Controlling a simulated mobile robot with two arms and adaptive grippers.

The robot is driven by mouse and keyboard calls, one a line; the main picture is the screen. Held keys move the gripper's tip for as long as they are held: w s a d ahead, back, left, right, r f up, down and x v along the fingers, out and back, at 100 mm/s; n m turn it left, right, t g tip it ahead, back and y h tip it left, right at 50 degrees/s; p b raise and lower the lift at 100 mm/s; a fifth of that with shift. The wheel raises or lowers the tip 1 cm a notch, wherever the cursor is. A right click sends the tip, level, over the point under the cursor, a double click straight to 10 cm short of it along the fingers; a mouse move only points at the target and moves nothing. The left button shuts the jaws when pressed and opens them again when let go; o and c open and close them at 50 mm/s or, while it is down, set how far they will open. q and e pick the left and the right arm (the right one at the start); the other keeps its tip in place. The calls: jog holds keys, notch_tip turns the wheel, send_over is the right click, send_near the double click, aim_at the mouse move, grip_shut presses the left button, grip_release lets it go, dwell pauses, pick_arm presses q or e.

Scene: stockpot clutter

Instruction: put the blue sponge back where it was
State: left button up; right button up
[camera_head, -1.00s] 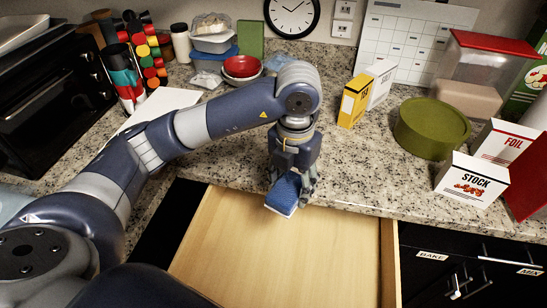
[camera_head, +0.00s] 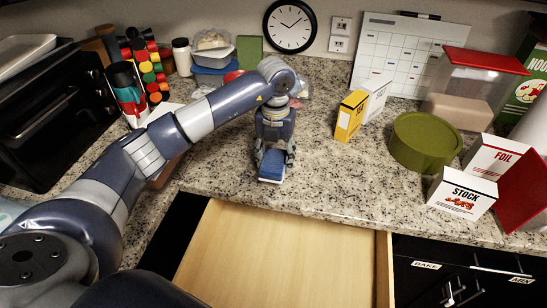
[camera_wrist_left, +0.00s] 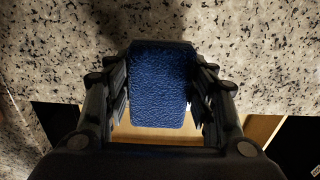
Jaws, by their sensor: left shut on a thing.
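The blue sponge (camera_head: 271,164) is in my left gripper (camera_head: 273,158), over the front part of the granite counter behind the open drawer. In the left wrist view the sponge (camera_wrist_left: 160,85) fills the space between the two fingers (camera_wrist_left: 160,100), which press on its sides. Its blue face shows there, with the counter above it and a strip of the drawer below. I cannot tell from these views whether the sponge touches the counter. My right gripper is in neither view.
The drawer (camera_head: 270,255) below the counter is open, and its visible bottom is bare. A yellow box (camera_head: 349,117), a green round tin (camera_head: 425,141) and a stock box (camera_head: 461,194) stand to the right. A spice rack (camera_head: 147,68) stands left. The counter's middle is clear.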

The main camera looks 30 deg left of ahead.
aim_at(274, 161)
pick_arm(q)
jog(key=shift+w+a, duration=0.55)
jog(key=shift+w, duration=0.05)
jog(key=shift+f, duration=0.15)
notch_tip(274, 161, down, 3)
jog(key=shift+r+p, duration=0.1)
jog(key=shift+p, duration=0.9)
jog(key=shift+f, duration=0.3)
jog(key=shift+f, duration=0.1)
jog(key=o, duration=1)
